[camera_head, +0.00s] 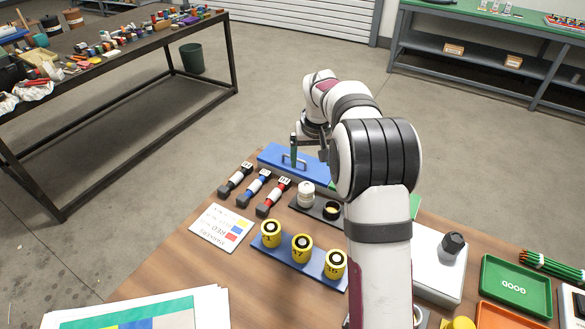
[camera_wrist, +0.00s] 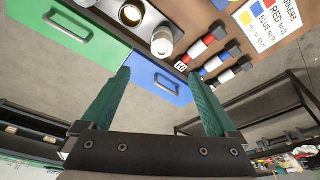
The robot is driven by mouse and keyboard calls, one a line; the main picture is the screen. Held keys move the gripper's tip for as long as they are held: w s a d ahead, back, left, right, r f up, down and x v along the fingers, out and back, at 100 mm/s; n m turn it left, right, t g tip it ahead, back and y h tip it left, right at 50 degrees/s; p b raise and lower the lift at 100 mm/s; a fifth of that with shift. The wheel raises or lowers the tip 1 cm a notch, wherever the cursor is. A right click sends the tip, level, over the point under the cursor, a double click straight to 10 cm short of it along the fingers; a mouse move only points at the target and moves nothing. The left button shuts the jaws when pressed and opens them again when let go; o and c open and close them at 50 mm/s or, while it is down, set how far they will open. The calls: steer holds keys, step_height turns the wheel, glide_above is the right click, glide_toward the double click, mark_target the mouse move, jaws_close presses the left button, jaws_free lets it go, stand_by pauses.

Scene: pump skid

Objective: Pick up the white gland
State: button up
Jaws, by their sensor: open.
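The white gland (camera_head: 307,194) is a small white cylinder standing upright at the left end of a dark grey holder (camera_head: 317,209). It also shows in the wrist view (camera_wrist: 162,42), beyond my fingertips and near the middle. My gripper (camera_wrist: 158,76) is open and empty, with two green fingers spread wide. The gland is not between the fingers. In the head view my gripper (camera_head: 295,150) is above and behind the gland, over the blue drawer box (camera_head: 290,160); my arm hides part of it.
A black ring-shaped part (camera_head: 331,211) stands right of the gland in the holder. Three banded markers (camera_head: 258,187) lie to the left. Yellow cylinders (camera_head: 302,248) stand on a blue strip in front. A green drawer (camera_wrist: 70,40) adjoins the blue one (camera_wrist: 158,78).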

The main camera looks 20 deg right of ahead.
mark_target(307, 185)
steer(key=x, duration=1.5)
steer(key=shift+a, duration=0.2)
steer(key=shift+r, duration=0.1)
jaws_close()
